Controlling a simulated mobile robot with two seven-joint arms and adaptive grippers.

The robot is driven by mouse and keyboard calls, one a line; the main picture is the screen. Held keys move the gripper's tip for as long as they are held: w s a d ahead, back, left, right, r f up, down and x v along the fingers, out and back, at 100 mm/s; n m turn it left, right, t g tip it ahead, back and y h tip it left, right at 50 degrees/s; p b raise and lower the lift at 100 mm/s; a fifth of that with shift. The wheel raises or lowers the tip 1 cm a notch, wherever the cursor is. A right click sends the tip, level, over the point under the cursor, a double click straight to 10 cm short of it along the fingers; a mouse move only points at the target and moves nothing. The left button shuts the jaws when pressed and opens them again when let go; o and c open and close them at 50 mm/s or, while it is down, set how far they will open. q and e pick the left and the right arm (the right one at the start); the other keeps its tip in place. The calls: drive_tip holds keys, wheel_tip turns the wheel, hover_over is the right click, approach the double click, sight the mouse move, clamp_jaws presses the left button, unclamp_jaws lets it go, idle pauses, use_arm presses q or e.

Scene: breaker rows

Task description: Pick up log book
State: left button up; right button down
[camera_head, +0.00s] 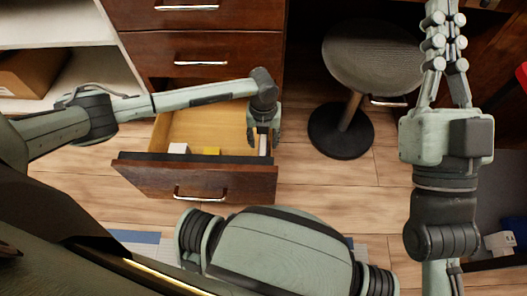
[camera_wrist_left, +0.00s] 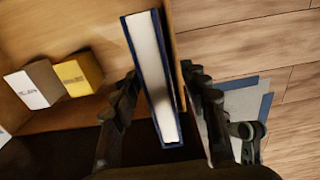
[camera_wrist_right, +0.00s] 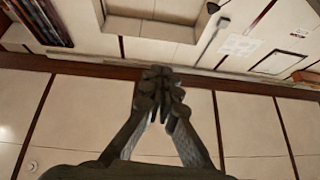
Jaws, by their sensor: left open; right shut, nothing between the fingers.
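A blue-covered book with white page edges (camera_wrist_left: 150,62), likely the log book, stands on edge against the side wall of the open drawer (camera_head: 195,177). In the head view a pale strip of it (camera_head: 263,148) shows beside my left gripper (camera_head: 264,130), which hides the rest. My left gripper is open and points down into the drawer. In the left wrist view its fingers (camera_wrist_left: 160,76) lie on either side of the book; contact cannot be told. My right gripper (camera_head: 445,20) is raised at the right, shut and empty; it also shows in the right wrist view (camera_wrist_right: 160,75).
A white box (camera_wrist_left: 36,84) and a yellow box (camera_wrist_left: 78,74) sit in the drawer beside the book. A round stool (camera_head: 372,58) stands right of the drawers. Blue-and-white sheets (camera_wrist_left: 240,105) lie on the floor. A shelf with a brown box (camera_head: 38,73) is at the left.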

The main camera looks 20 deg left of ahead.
use_arm(q)
drive_tip(key=shift+f, duration=0.8)
drive_tip(key=shift+c, duration=0.4)
clamp_jaws()
